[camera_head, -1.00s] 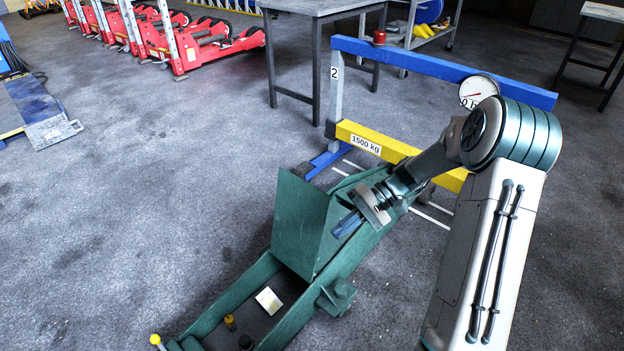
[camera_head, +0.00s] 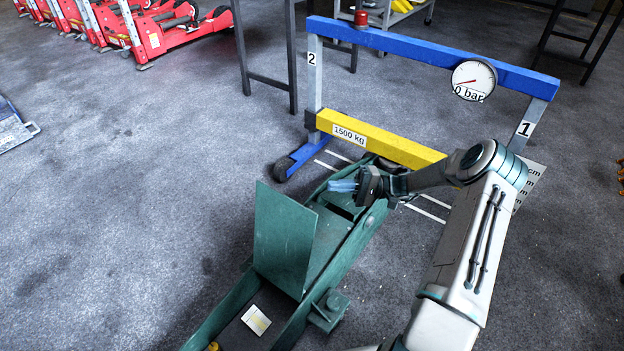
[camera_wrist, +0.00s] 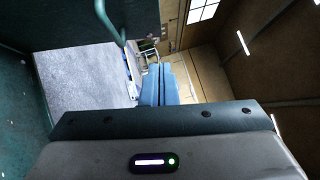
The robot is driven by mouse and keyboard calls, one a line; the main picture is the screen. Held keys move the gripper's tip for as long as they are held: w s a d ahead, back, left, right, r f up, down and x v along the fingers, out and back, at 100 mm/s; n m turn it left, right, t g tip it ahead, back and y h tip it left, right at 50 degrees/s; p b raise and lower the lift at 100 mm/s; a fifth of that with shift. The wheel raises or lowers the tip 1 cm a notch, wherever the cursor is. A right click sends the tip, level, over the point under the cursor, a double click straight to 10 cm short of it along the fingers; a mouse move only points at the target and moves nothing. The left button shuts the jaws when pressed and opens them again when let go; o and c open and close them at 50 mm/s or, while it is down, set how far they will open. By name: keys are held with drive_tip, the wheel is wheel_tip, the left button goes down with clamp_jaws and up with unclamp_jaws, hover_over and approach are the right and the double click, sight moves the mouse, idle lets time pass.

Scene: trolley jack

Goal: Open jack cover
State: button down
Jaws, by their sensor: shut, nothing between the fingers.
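The green trolley jack (camera_head: 340,262) lies on the floor, running from the lower left toward the middle. Its flat green cover (camera_head: 284,240) stands steeply raised, with the front compartment exposed below it. My gripper (camera_head: 343,186) is shut and empty, its blue fingers pointing left, above the jack's far part and behind and right of the cover's top edge. A gap shows between fingers and cover in the head view. In the wrist view the closed blue fingers (camera_wrist: 163,85) show in the middle. A dark green panel with a bar handle, probably the cover (camera_wrist: 70,20), fills the upper left.
A blue test frame (camera_head: 420,53) with a yellow 1500 kg bar (camera_head: 385,140) and a gauge (camera_head: 473,80) stands beyond the jack. A pale label (camera_head: 256,320) lies in the open compartment. The floor left of the jack is clear.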

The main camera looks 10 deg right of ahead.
drive_tip(key=b, duration=0.2)
approach(279, 193)
drive_tip(key=w+a, duration=0.2)
drive_tip(key=w, duration=0.2)
drive_tip(key=shift+s+a+r+b, duration=0.1)
drive_tip(key=shift+s+a+b, duration=0.15)
drive_tip(key=shift+s+a, duration=0.65)
drive_tip(key=shift+s+a+r+b, duration=0.1)
drive_tip(key=shift+s+a+b, duration=0.1)
drive_tip(key=shift+s+a, duration=0.65)
drive_tip(key=shift+w+a, duration=0.15)
drive_tip(key=shift+s+a+r+p, duration=0.2)
drive_tip(key=shift+a+r+p, duration=0.05)
drive_tip(key=shift+p, duration=0.05)
drive_tip(key=s+a+r+n+h+p, duration=0.1)
drive_tip(key=s+a+n+h+p, duration=0.1)
drive_tip(key=s+a, duration=0.3)
